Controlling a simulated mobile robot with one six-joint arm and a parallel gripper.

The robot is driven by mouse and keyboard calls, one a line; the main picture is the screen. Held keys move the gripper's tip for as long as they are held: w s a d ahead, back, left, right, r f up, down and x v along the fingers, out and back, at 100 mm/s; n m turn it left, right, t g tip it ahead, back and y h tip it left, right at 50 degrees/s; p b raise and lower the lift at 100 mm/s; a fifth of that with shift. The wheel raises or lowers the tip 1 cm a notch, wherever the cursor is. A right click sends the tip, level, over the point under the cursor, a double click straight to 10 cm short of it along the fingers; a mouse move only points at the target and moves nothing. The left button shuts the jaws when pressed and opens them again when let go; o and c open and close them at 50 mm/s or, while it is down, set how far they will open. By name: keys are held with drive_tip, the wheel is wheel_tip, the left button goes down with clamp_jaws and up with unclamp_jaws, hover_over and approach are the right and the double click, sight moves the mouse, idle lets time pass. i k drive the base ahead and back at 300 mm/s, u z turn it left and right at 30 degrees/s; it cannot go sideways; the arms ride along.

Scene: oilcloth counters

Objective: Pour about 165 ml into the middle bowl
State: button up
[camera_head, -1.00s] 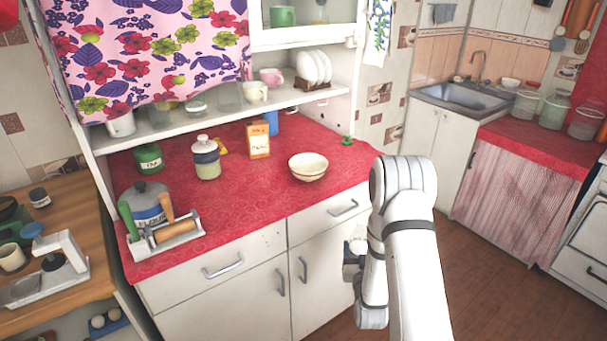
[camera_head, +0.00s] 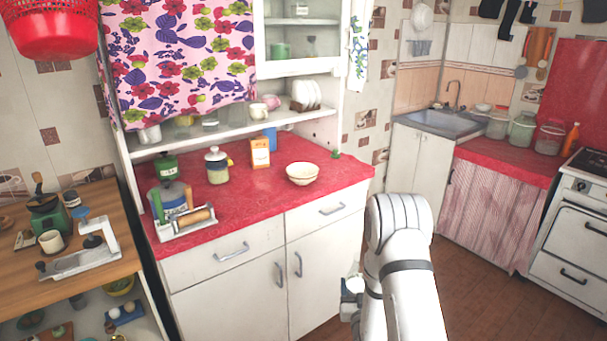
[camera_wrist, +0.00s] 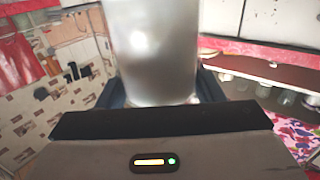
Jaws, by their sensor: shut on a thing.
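A cream bowl (camera_head: 302,175) sits upright on the red counter (camera_head: 260,205), near its right part. It is the only bowl I see on this counter. My gripper (camera_wrist: 157,100) is shut on a pale, cloudy cylindrical container (camera_wrist: 157,50). In the wrist view the container stands between the dark fingers, and its top is cut off by the picture edge. Its contents cannot be made out. In the head view my gripper (camera_head: 350,300) is mostly hidden by my arm, low in front of the cabinet and below the counter top.
A cardboard box (camera_head: 260,152), a lidded jar (camera_head: 217,166), a green tin (camera_head: 168,167) and a rolling pin in a rack (camera_head: 187,225) stand on the counter's left and middle. A shelf (camera_head: 240,125) overhangs its back. Bare counter lies around the bowl. A wooden table (camera_head: 95,255) is at left.

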sight(300, 173)
drive_tip(key=z, duration=0.85)
drive_tip(key=i, duration=1.15)
drive_tip(key=u, duration=1.35)
drive_tip(key=k, duration=0.45)
drive_tip(key=u, duration=0.2)
drive_tip(key=i, duration=0.15)
drive_tip(key=z, duration=0.05)
